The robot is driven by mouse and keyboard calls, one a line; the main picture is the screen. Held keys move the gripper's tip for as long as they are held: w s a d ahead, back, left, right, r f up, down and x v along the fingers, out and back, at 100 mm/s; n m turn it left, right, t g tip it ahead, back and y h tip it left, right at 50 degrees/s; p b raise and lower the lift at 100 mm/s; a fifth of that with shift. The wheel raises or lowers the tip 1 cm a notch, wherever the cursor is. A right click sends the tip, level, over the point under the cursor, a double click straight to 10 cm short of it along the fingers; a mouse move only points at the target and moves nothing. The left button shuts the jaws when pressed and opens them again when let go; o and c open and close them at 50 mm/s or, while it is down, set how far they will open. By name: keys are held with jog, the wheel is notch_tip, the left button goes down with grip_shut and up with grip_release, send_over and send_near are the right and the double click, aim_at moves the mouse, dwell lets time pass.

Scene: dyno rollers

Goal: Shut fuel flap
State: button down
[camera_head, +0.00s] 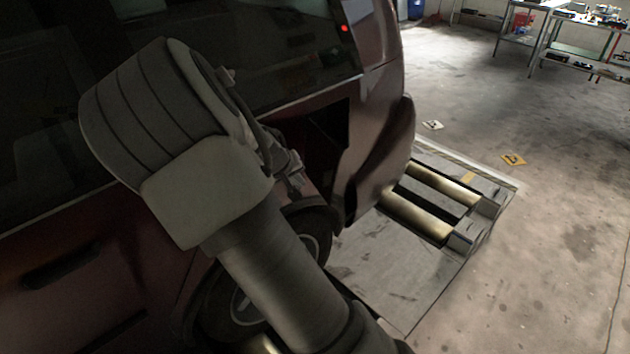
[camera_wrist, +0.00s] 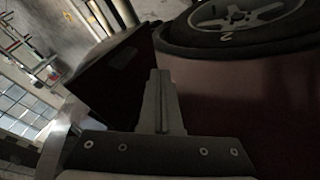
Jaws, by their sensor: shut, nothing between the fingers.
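The fuel flap (camera_head: 330,132) is a dark panel standing open from the side of the dark red car (camera_head: 375,150), above the rear wheel. In the wrist view the flap (camera_wrist: 112,75) stands out from the body panel, left of my fingers. My gripper (camera_wrist: 160,75) is shut and empty, its fingertips close to the flap's right edge. I cannot tell whether they touch it. In the head view my gripper (camera_head: 290,172) is mostly hidden behind my wrist, near the car's side. The fuel opening is not visible.
The rear wheel (camera_wrist: 240,15) is close by at the upper right of the wrist view. Gold rollers (camera_head: 415,215) lie in the floor plate behind the car. Workbenches (camera_head: 575,45) stand at the far right. The concrete floor between is mostly clear.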

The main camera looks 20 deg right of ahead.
jog(key=shift+w+d+f, duration=0.2)
jog(key=shift+d+f, duration=0.1)
jog(key=shift+d, duration=0.55)
jog(key=shift+w+d+f, duration=0.25)
jog(key=shift+d+f, duration=0.05)
jog(key=shift+d, duration=0.5)
jog(key=shift+w+d+f, duration=0.2)
jog(key=shift+d+f, duration=0.1)
jog(key=shift+d, duration=0.55)
jog(key=shift+d, duration=0.15)
